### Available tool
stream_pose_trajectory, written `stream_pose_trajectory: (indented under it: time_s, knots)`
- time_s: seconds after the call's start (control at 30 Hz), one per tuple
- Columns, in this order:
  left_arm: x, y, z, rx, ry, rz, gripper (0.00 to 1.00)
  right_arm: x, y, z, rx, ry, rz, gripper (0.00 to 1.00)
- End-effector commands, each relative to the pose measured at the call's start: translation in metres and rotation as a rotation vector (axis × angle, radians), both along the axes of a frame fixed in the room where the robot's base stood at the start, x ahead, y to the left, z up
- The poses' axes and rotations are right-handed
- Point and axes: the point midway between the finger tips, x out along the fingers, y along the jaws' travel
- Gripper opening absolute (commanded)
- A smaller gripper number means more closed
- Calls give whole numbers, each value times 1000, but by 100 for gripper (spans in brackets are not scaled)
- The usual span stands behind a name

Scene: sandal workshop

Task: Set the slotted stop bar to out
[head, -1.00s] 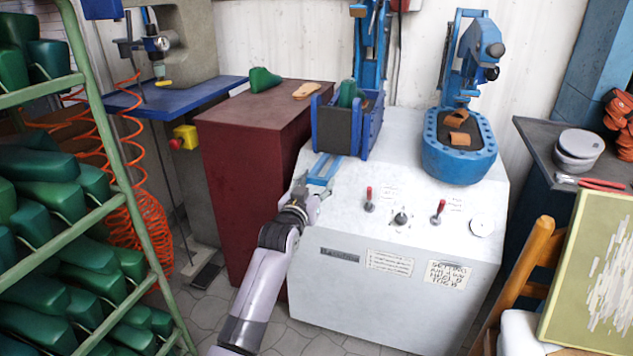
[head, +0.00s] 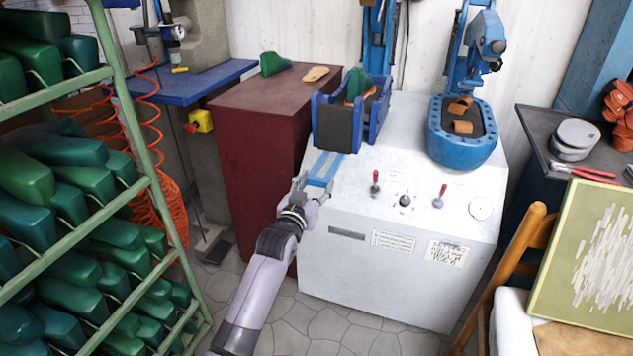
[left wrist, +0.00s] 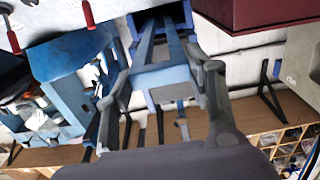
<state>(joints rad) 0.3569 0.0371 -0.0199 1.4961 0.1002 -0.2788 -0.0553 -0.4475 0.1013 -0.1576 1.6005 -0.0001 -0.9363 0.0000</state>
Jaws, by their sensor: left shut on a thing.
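The slotted stop bar (head: 324,168) is a blue bar with long slots. It sticks out toward me from under the blue framed box (head: 372,122) on the left of the white machine. My left gripper (head: 318,196) is shut on the bar's front end. In the left wrist view the bar (left wrist: 160,76) runs between the two fingers of my left gripper (left wrist: 163,88), one at each side. The bar's far end is hidden in the box. My right gripper is in neither view.
The white machine (head: 400,270) carries two red-handled levers (head: 375,184) (head: 440,196) right of the bar. A dark red cabinet (head: 245,165) stands close on the left. A green rack (head: 160,185) of shoe lasts is at the left, a wooden chair (head: 520,255) at the right.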

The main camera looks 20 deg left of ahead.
Motion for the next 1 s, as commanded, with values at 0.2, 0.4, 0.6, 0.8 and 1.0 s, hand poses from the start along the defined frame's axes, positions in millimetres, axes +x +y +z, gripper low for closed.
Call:
stream_pose_trajectory:
  time_s: [0.2,0.4,0.6,0.8,1.0]
  knots:
    - [-2,-1,-6,0,9,-2,0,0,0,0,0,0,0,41]
    - [-1,-1,-5,-1,7,-2,62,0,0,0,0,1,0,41]
    - [-1,-1,-4,-1,5,-1,70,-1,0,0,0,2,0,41]
    - [-1,-1,-3,-1,4,-1,70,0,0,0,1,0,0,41]
    - [-17,0,-4,-1,4,-1,70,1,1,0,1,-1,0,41]
